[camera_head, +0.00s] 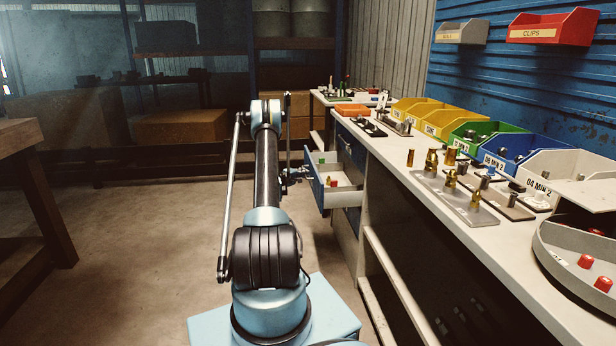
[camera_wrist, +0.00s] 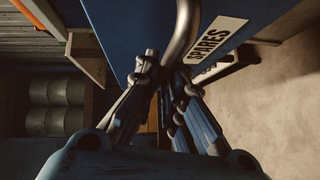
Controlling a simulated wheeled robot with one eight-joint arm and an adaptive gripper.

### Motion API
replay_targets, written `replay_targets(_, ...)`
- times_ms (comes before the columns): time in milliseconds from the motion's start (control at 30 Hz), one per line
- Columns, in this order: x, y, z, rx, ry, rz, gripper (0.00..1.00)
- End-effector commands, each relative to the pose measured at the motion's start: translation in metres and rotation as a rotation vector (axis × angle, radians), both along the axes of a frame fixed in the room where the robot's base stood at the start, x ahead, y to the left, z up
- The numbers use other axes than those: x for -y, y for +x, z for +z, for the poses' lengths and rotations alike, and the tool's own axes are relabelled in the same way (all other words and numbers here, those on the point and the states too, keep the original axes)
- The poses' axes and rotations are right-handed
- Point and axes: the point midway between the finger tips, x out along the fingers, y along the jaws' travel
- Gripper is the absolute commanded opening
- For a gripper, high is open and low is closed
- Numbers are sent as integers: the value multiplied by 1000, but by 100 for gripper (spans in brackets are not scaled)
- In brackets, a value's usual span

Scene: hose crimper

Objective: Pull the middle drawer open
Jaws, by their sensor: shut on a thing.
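In the head view my gripper (camera_head: 297,174) is small and partly hidden at the drawer front.
The workbench top (camera_head: 405,175) runs along the right, with brass fittings (camera_head: 431,160), coloured bins (camera_head: 497,149) and a round grey tray (camera_head: 560,262). A wooden table (camera_head: 20,135) stands at the left. The floor (camera_head: 150,235) between is clear. Shelves with boxes (camera_head: 180,126) stand at the back.

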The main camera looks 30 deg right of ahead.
Motion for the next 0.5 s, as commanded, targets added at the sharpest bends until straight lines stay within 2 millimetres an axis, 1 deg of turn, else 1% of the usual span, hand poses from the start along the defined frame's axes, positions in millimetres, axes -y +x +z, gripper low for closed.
replay_targets(167, -6, 2, -1, 0, 2, 0, 0)
replay_targets(467, -6, 2, -1, 1, 3, -1, 0)
replay_targets(500, -6, 2, -2, 1, 3, -1, 16)
